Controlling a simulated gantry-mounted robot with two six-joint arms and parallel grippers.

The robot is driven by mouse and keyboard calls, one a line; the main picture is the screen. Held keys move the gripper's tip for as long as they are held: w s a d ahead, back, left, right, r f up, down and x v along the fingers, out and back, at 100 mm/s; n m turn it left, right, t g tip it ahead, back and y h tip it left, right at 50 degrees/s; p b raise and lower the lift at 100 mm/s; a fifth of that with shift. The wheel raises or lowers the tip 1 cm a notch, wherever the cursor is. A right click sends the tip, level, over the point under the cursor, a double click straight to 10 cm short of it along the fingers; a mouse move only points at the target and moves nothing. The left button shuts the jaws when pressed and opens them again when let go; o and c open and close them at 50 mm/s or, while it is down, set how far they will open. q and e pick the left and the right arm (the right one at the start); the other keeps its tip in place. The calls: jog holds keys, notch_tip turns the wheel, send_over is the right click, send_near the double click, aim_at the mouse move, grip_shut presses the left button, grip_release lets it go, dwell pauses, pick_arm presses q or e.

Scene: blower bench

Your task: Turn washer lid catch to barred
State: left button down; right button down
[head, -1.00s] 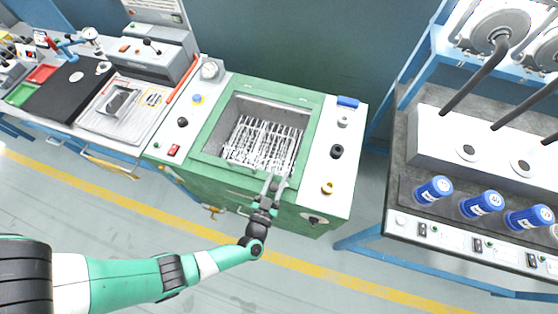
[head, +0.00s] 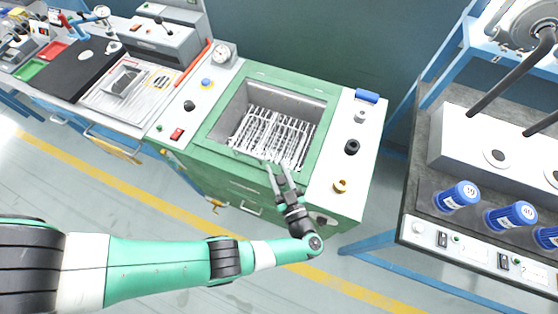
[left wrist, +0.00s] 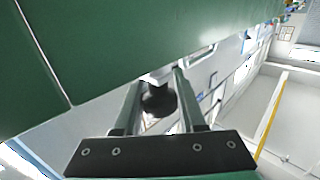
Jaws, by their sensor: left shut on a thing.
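The green washer (head: 216,160) stands in the middle of the head view with its top basin (head: 272,125) open and a wire rack inside. My left gripper (head: 278,167) is at the washer's front top edge, its fingers pointing up and left in the picture. In the left wrist view my left gripper (left wrist: 155,90) is shut on a dark, rounded knob, which I take for the lid catch (left wrist: 158,101), with a pale part behind it. The catch is hidden by the fingers in the head view, and its exact setting cannot be read. My right gripper is not in view.
A black knob (head: 322,218) on the washer's front lies right of my gripper. White side panels carry buttons and knobs. A bench with blue-capped bottles (head: 457,196) stands to the right, and a workbench with trays (head: 128,92) to the left. The floor in front is clear.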

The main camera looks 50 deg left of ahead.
pick_arm(q)
jog(key=shift+r+n+g, duration=0.15)
jog(key=shift+n+g, duration=0.15)
jog(key=shift+g, duration=0.1)
jog(key=shift+c, duration=2.4)
grip_release()
jog(key=b+v, duration=0.3)
jog(key=v, duration=0.8)
jog(key=shift+d, duration=0.35)
jog(key=shift+s, duration=0.1)
